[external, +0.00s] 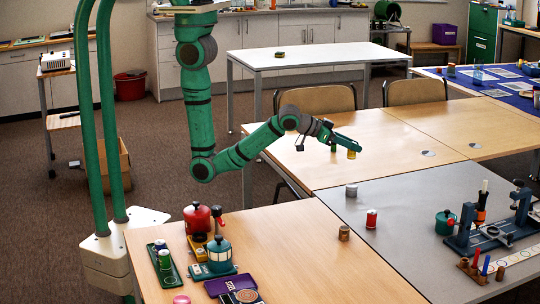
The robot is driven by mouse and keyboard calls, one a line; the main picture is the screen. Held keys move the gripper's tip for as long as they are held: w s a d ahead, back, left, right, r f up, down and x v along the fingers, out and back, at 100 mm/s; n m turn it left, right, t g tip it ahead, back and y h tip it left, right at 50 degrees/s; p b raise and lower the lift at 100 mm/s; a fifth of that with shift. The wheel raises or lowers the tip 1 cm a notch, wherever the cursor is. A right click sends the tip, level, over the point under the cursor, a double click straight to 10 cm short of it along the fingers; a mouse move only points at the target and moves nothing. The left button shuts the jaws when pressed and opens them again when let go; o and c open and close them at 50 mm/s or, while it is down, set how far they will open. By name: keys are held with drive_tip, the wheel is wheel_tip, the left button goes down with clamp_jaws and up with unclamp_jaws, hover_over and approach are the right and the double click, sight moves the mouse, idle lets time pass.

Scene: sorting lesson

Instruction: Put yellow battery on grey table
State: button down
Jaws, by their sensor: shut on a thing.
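My gripper (350,147) is at the end of my green arm, raised above the tables near the middle of the external view. It is shut on the yellow battery (351,155), a small yellow cylinder showing just below the fingertips. The upper part of the battery is hidden by the fingers. The grey table (395,255) is at the lower right, in front of the light wooden tables. In the picture the battery shows against the wooden table (375,170) behind the grey one; its exact height is hard to tell.
On the grey table stand a grey cylinder (351,190), a red can (371,219), a green pot (445,222) and a dark blue fixture (490,232). A brown cylinder (344,233) is near its left edge. The grey table's middle is clear.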

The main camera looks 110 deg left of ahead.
drive_tip(key=shift+n+y, duration=0.3)
drive_tip(key=x, duration=0.5)
drive_tip(key=d+f+x, duration=0.1)
drive_tip(key=x, duration=0.4)
drive_tip(key=f+x, duration=0.1)
drive_tip(key=x, duration=0.5)
drive_tip(key=shift+s+d+f, duration=0.1)
drive_tip(key=shift+d+f, duration=0.05)
drive_tip(key=shift+d, duration=0.25)
drive_tip(key=shift+w+f, duration=0.25)
drive_tip(key=shift+f, duration=0.05)
drive_tip(key=shift+w+a+f, duration=0.1)
drive_tip(key=shift+w+f, duration=0.05)
drive_tip(key=shift+f, duration=1.55)
drive_tip(key=shift+f, duration=0.15)
drive_tip(key=c, duration=1.4)
unclamp_jaws()
drive_tip(key=shift+c, duration=0.2)
